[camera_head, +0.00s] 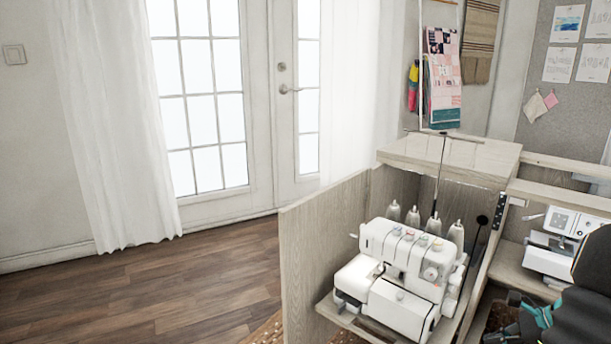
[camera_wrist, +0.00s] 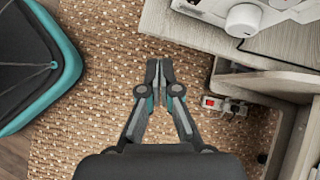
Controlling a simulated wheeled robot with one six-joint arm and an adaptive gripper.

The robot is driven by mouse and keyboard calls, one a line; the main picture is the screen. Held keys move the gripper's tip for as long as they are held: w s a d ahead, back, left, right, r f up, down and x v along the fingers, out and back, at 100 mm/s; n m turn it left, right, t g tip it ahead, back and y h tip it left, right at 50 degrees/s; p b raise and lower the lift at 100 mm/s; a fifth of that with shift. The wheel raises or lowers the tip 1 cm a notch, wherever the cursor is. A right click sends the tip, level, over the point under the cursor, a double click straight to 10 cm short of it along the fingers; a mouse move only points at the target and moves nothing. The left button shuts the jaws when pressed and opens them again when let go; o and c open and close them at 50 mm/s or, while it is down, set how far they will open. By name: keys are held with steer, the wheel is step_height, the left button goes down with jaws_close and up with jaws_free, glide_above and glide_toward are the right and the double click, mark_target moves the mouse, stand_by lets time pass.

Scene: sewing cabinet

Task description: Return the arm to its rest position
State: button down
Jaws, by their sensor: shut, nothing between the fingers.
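My gripper (camera_wrist: 159,72) shows in the wrist view, pointing away from the camera, over a brown speckled rug (camera_wrist: 100,60). Its two fingers meet at the tips and hold nothing. In the head view, part of my dark arm with teal accents shows at the lower right edge; the fingertips cannot be made out there.
The wooden sewing cabinet (camera_head: 325,225) holds a white serger (camera_head: 405,262) and, to its right, a white sewing machine (camera_head: 553,262). In the wrist view a cabinet shelf (camera_wrist: 190,38) and a power strip with a red switch (camera_wrist: 212,102) lie right of my gripper. Wooden floor (camera_head: 150,290) is clear at left.

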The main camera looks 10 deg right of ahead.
steer(key=s+a+r+n+h, duration=0.1)
steer(key=s+a+r+n, duration=0.2)
steer(key=a+r+n, duration=0.2)
steer(key=s+a+r+n+h, duration=0.2)
steer(key=s+a+r+n, duration=0.2)
steer(key=a+n, duration=0.7)
steer(key=s+a+r+n+h, duration=0.2)
steer(key=a+r+n, duration=0.5)
steer(key=a, duration=1.5)
steer(key=shift+s+r+n, duration=0.35)
steer(key=shift+s+n, duration=0.35)
steer(key=shift+n, duration=0.1)
